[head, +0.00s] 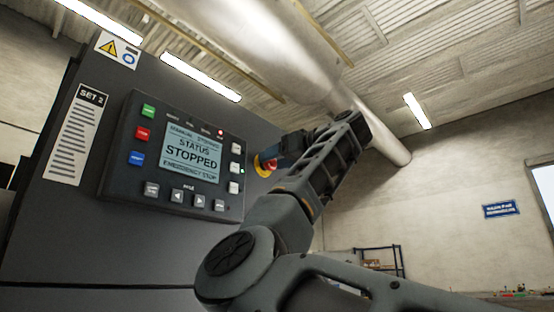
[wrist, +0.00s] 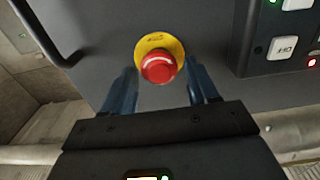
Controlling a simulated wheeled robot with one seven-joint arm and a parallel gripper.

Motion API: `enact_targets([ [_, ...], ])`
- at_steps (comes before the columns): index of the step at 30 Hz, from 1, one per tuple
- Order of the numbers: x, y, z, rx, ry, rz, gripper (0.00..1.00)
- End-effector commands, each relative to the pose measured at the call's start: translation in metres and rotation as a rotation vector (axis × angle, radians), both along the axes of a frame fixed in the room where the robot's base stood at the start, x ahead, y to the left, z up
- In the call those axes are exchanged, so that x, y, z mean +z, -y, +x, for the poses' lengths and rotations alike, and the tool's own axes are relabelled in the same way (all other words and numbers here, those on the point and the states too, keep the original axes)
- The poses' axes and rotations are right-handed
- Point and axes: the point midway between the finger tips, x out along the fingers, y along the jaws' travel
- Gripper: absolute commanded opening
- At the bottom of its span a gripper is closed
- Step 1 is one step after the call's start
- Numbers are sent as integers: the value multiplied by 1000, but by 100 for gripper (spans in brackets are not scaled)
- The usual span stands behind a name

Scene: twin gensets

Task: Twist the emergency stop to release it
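The emergency stop is a red mushroom button (wrist: 158,67) with a white arrow mark on a yellow round plate (wrist: 150,43), on the dark cabinet front. In the head view the emergency stop (head: 266,165) shows just right of the control panel, partly hidden by my gripper (head: 272,160). In the wrist view my gripper (wrist: 162,83) is open, with one blue finger on each side of the red button. I see gaps between the fingers and the button. I cannot tell how far the fingertips reach in depth.
The control panel (head: 128,165) has a screen (head: 192,150) reading "STATUS STOPPED" and "EMERGENCY STOP", with a red light lit above it. In the wrist view the panel (wrist: 283,75) is close on the right. A dark handle (wrist: 62,50) stands out on the left.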

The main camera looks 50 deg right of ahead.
Motion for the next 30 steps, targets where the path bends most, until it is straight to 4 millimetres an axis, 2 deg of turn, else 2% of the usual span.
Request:
enact_targets([
  [2, 0, 0, 0, 0, 0, 0, 51],
  [14, 0, 0, 0, 0, 0, 0, 12],
  [23, 0, 0, 0, 0, -1, 40, 12],
  [30, 0, 1, 0, 0, -6, 180, 12],
])
